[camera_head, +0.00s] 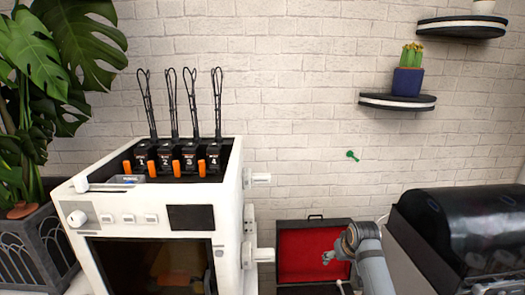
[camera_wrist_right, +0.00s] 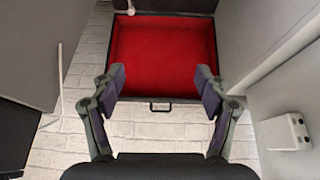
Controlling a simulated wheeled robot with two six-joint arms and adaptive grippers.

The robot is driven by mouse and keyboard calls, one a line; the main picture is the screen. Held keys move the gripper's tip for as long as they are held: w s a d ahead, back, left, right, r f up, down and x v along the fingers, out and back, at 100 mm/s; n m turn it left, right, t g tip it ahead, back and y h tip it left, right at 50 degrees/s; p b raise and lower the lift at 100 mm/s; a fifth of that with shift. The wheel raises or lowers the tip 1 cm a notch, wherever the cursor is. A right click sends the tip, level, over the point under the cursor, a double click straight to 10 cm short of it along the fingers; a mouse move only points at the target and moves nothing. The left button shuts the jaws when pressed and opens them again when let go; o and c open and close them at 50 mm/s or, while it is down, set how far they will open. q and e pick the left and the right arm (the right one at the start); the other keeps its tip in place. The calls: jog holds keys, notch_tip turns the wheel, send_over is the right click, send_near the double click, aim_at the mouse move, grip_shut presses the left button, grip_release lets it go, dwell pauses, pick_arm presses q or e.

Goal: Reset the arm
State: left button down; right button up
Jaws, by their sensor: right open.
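My right arm (camera_head: 370,262) shows at the lower right of the head view, between the white printer and a dark-covered machine. In the right wrist view my right gripper (camera_wrist_right: 160,82) has its two fingers spread wide, with nothing between them. Beyond the fingers lies an open, red-lined case (camera_wrist_right: 160,55) with a dark rim and a handle at its edge. The case also shows in the head view (camera_head: 300,243), partly hidden by my arm. My left gripper is in neither view.
A white printer (camera_head: 170,218) with several black numbered units on top stands left. A machine with a dark glossy cover (camera_head: 465,230) stands right. A cactus pot (camera_head: 407,82) sits on a wall shelf (camera_head: 397,102). A small green item (camera_head: 352,156) shows against the brick wall.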

jog(key=s+f+g, duration=0.1)
jog(key=s+f, duration=0.3)
jog(key=s, duration=0.4)
jog(key=s+f, duration=0.4)
jog(key=s, duration=2.2)
jog(key=s+d+f+g, duration=0.1)
jog(key=s+f, duration=0.1)
jog(key=f, duration=1.2)
jog(key=s+d+f+g, duration=0.1)
jog(key=f, duration=1.3)
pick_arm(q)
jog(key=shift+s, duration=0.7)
pick_arm(e)
jog(key=s+d+f+g, duration=0.1)
jog(key=s+f, duration=1.3)
jog(key=s, duration=0.4)
jog(key=shift+f+h, duration=0.2)
jog(key=shift+h, duration=0.2)
